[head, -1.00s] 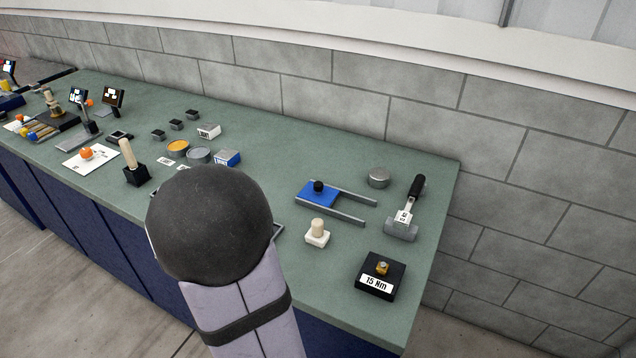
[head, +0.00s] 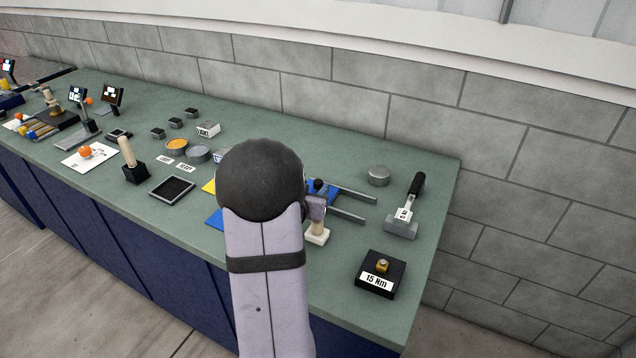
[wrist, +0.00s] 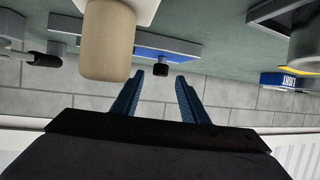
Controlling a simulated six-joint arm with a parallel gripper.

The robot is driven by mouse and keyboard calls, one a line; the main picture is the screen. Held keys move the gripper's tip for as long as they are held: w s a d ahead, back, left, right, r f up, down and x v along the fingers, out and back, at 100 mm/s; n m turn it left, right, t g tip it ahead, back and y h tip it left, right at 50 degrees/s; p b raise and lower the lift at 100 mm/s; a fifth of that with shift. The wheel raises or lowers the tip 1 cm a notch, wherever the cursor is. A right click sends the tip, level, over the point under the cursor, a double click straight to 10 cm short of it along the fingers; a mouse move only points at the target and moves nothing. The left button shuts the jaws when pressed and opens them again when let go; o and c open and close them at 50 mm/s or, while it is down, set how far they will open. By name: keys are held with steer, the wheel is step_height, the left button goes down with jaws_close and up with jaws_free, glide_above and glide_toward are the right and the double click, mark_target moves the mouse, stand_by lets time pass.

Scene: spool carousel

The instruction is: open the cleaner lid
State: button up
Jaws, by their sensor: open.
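No lid is clearly marked as the cleaner's. A blue plate (head: 329,193) with a black knob (head: 318,185) sits at the left end of two grey rails; my arm partly covers it in the head view. In the wrist view the blue plate (wrist: 170,54) and knob (wrist: 160,69) show beyond my fingertips. My gripper (wrist: 159,77) is open and empty, with the knob seen between its two blue fingers, apart from them. In the head view the fingers are hidden behind my arm. A round grey tin (head: 378,175) stands behind the rails.
A beige peg on a white base (head: 317,236) stands close by, large in the wrist view (wrist: 108,40). A black-handled tool (head: 407,212) and a 15 Nm block (head: 380,273) are at the right. An empty black tray (head: 172,190) lies left of my arm.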

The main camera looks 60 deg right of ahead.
mark_target(317, 184)
steer(key=shift+p+x, duration=0.5)
steer(key=shift+x, duration=2.35)
steer(key=shift+c, duration=0.6)
